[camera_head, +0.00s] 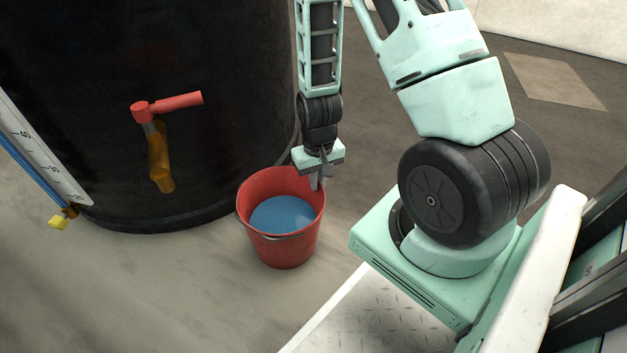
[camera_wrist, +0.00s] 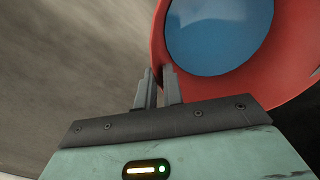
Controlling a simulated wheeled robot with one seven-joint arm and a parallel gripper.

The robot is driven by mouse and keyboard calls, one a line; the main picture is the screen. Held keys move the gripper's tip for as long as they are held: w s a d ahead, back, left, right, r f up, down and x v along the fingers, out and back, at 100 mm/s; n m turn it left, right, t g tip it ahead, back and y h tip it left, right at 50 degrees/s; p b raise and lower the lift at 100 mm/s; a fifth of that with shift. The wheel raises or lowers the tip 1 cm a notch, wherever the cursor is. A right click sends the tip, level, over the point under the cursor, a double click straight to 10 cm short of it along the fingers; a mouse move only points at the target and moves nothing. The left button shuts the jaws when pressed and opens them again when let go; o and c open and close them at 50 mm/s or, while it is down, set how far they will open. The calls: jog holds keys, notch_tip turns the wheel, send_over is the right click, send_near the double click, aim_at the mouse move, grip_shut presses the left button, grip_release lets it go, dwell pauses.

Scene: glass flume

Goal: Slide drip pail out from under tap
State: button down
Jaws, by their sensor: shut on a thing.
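The red drip pail (camera_head: 282,250) stands upright on the floor with blue water (camera_head: 284,215) in it. It is to the right of the tap (camera_head: 155,140), not beneath its spout. The tap has a brass body and a red lever and sits on a large black tank. My gripper (camera_head: 317,183) is at the pail's right rim, pointing down, and is shut on the rim. In the wrist view, the two fingers (camera_wrist: 160,88) straddle the wall of the pail, which also shows there (camera_wrist: 225,85). The pail's far underside is hidden.
The black tank (camera_head: 230,90) stands close behind and left of the pail. A white scale gauge (camera_head: 40,150) with a yellow fitting (camera_head: 58,222) is at the far left. The floor (camera_head: 150,290) in front and to the left is bare.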

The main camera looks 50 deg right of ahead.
jog(key=s+d+p, duration=0.2)
jog(key=s+d, duration=0.1)
jog(key=d, duration=0.7)
jog(key=shift+s, duration=0.2)
dwell(1.5)
jog(key=shift+d, duration=0.1)
jog(key=c, duration=1.5)
grip_release()
jog(key=shift+o, duration=0.2)
jog(key=shift+f, duration=0.1)
notch_tip(320, 180, up, 18)
jog(key=p, duration=1)
jog(key=shift+f, duration=0.2)
